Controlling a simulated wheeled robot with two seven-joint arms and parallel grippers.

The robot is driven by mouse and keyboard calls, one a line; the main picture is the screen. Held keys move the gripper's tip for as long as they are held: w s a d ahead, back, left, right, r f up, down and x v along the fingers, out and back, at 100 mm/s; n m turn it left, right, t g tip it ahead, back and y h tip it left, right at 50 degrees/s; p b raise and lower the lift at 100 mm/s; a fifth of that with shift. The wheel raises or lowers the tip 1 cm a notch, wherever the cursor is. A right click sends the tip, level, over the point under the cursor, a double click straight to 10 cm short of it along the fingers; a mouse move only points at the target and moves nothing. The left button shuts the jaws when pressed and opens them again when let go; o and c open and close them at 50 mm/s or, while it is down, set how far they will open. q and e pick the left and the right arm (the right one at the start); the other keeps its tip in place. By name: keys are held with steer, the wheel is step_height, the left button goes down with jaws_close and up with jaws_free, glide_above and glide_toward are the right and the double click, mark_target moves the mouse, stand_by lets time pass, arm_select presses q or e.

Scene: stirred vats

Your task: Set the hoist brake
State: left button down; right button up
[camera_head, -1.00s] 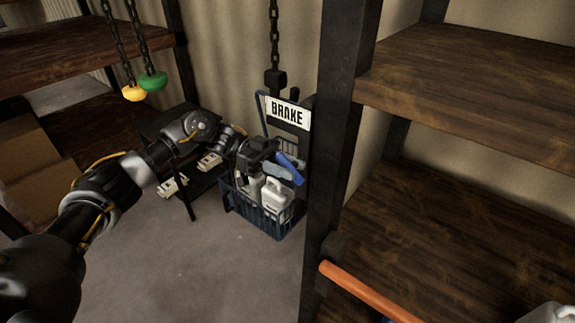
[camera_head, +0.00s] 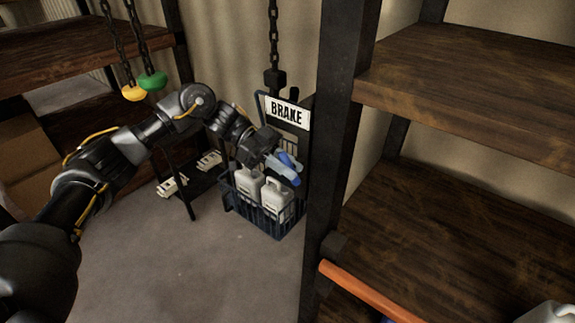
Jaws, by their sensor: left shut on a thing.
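A white sign reading BRAKE (camera_head: 287,113) is fixed to a dark panel by the right-hand shelf post. Just below it, my left gripper (camera_head: 283,170) is shut on a blue handle (camera_head: 289,159), which seems to be the brake lever. The gripper and wrist hide much of the handle and its mount. Below the gripper is a dark blue crate (camera_head: 256,214) holding white jugs (camera_head: 276,196). A chain (camera_head: 274,35) comes down to a dark block (camera_head: 275,79) above the sign. My right gripper is not in view.
A yellow knob (camera_head: 134,93) and a green knob (camera_head: 153,81) hang on chains at the left. A small dark stand (camera_head: 187,196) is left of the crate. Wooden shelves (camera_head: 470,90) and an orange bar (camera_head: 370,290) fill the right. The floor (camera_head: 185,265) in front is clear.

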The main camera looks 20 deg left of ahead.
arm_select(q)
steer(key=y+p, duration=0.1)
steer(key=y, duration=0.1)
steer(key=t+y+p, duration=0.1)
steer(key=y, duration=0.1)
steer(key=shift+d+r+p, duration=0.15)
steer(key=shift+r+p, duration=0.15)
steer(key=shift+r, duration=0.05)
steer(key=shift+f+t+y+p, duration=0.15)
steer(key=shift+t+y+p, duration=0.55)
steer(key=shift+y+p, duration=0.5)
steer(key=c, duration=1.3)
jaws_free()
steer(key=shift+f+m, duration=0.1)
steer(key=shift+m, duration=0.2)
steer(key=shift+a+r+b, duration=0.25)
steer(key=shift+r+b, duration=0.05)
steer(key=b+v, duration=0.2)
steer(key=v, duration=0.8)
steer(key=shift+d+r, duration=0.1)
steer(key=shift+d, duration=0.1)
